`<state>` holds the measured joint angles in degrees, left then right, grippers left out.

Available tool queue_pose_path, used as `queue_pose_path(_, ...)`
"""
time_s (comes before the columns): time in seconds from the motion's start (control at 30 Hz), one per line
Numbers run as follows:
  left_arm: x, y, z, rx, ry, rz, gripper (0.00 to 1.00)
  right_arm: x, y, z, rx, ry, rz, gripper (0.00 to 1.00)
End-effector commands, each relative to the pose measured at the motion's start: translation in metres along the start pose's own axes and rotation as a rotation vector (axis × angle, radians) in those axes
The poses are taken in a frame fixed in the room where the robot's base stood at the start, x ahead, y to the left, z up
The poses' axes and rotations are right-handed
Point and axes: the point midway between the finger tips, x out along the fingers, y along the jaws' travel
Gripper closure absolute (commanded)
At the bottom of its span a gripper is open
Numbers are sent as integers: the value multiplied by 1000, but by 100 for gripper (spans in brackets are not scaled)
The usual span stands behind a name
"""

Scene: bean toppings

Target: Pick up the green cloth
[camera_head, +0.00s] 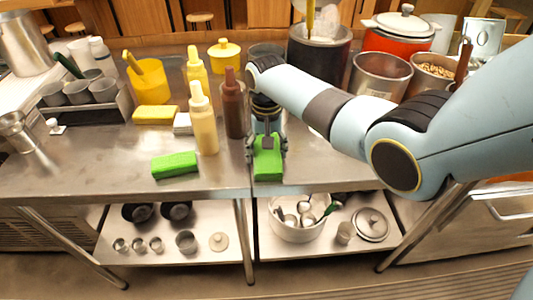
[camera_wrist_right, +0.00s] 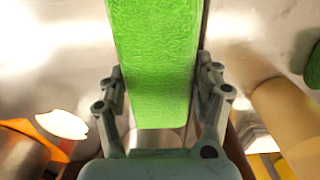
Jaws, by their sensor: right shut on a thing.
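A green cloth (camera_head: 268,165), a thick block in shape, is between the fingers of my right gripper (camera_head: 267,146) at the front of the steel counter. In the right wrist view the cloth (camera_wrist_right: 155,60) runs out past the fingertips, with one finger against each side. My right gripper is shut on it. I cannot tell whether the cloth is lifted or touches the counter. A second green block (camera_head: 175,165) lies flat on the counter to the left, apart from the gripper. My left gripper is not in view.
A brown bottle (camera_head: 234,103) and a cream bottle (camera_head: 203,118) stand close left of the right gripper. A yellow sponge (camera_head: 156,115) lies farther left. Steel pots (camera_head: 380,76) and a red pot (camera_head: 398,38) stand at the back right. The front-left counter is mostly clear.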

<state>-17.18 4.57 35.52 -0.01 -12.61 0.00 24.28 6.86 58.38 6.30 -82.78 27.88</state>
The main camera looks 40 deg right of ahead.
Motion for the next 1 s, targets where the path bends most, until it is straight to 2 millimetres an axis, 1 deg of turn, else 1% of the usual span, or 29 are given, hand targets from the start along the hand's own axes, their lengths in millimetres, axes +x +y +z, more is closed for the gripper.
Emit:
queue_pose_path(0.03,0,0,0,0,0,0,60,0,0,0,0,0,0,54)
queue_pose_path(0.1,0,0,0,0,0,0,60,0,0,0,0,0,0,63)
queue_pose_path(0.13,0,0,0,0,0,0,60,0,0,0,0,0,0,66)
queue_pose_path(0.43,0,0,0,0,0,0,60,0,0,0,0,0,0,66)
queue_pose_path(0.57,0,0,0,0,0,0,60,-4,0,0,0,1,-1,66)
queue_pose_path(0.67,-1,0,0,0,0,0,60,-13,0,-1,0,3,-1,66)
queue_pose_path(0.77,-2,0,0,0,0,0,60,-28,0,-1,0,4,-1,66)
queue_pose_path(0.83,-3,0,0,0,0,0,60,-42,0,-2,0,6,-2,66)
queue_pose_path(1.0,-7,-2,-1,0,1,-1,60,-64,38,13,2,5,4,66)
